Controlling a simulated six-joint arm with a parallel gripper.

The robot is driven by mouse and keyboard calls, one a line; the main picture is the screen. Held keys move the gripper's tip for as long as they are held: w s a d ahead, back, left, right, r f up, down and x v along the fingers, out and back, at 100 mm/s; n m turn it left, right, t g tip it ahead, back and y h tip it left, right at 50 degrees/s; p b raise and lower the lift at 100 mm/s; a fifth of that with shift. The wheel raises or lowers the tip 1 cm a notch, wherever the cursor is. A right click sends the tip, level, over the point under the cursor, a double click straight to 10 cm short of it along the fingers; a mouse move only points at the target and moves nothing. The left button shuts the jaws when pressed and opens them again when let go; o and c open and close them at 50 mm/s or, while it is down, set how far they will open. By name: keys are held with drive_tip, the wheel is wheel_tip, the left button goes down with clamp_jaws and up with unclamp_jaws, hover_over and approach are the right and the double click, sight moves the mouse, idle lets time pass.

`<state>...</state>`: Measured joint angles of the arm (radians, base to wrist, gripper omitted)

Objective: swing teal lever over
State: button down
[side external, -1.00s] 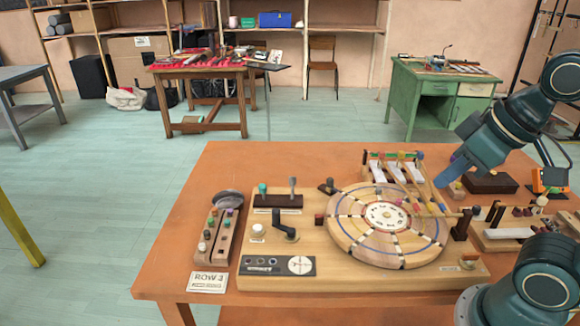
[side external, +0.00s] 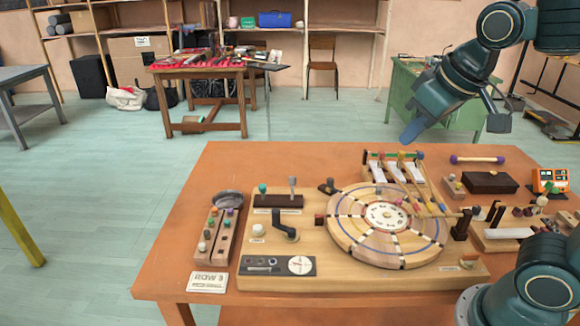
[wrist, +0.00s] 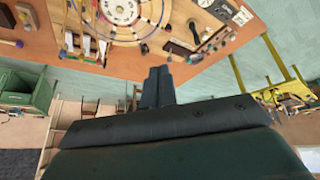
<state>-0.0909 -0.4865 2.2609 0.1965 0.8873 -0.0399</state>
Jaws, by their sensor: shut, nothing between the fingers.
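The teal lever (side external: 262,189) is a short upright stick with a teal knob, at the left end of a dark slotted block (side external: 278,202) on the wooden board. In the wrist view my shut fingers (wrist: 158,74) point toward the board's edge. I cannot clearly make out the teal lever there.
A round segmented wheel (side external: 345,240) fills the board's middle, with white chime bars (side external: 378,172) behind it. A black crank (side external: 284,227) stands in front of the lever block. A peg rack (side external: 217,240) is to the left. A purple-ended mallet (side external: 478,160) lies at the back right.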

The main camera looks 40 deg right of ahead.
drive_tip(key=w+a+m+h, duration=0.1)
drive_tip(key=w+a+h, duration=0.15)
drive_tip(key=w, duration=0.95)
drive_tip(key=w+a+m+h, duration=0.1)
drive_tip(key=w+a, duration=0.2)
drive_tip(key=w, duration=0.9)
drive_tip(key=w+a+f+h, duration=0.1)
drive_tip(key=w+a+f, duration=0.1)
drive_tip(key=a+f, duration=0.2)
drive_tip(key=w+a+f+g+h, duration=0.1)
drive_tip(key=w+a+f, duration=0.2)
drive_tip(key=a+f, duration=0.2)
drive_tip(key=w+a+f+m+h, duration=0.1)
drive_tip(key=w+a+f, duration=0.2)
drive_tip(key=f, duration=0.7)
drive_tip(key=shift+a+g, duration=0.4)
drive_tip(key=shift+a, duration=0.6)
approach(263, 194)
drive_tip(key=shift+w+d+f, duration=0.4)
drive_tip(key=shift+w+f, duration=0.1)
drive_tip(key=shift+f, duration=0.2)
drive_tip(key=shift+w+d+f, duration=0.35)
drive_tip(key=shift+w+f, duration=0.2)
drive_tip(key=shift+f, duration=0.2)
drive_tip(key=shift+w+d+f, duration=0.4)
drive_tip(key=shift+w+f, duration=0.1)
drive_tip(key=shift+f, duration=0.2)
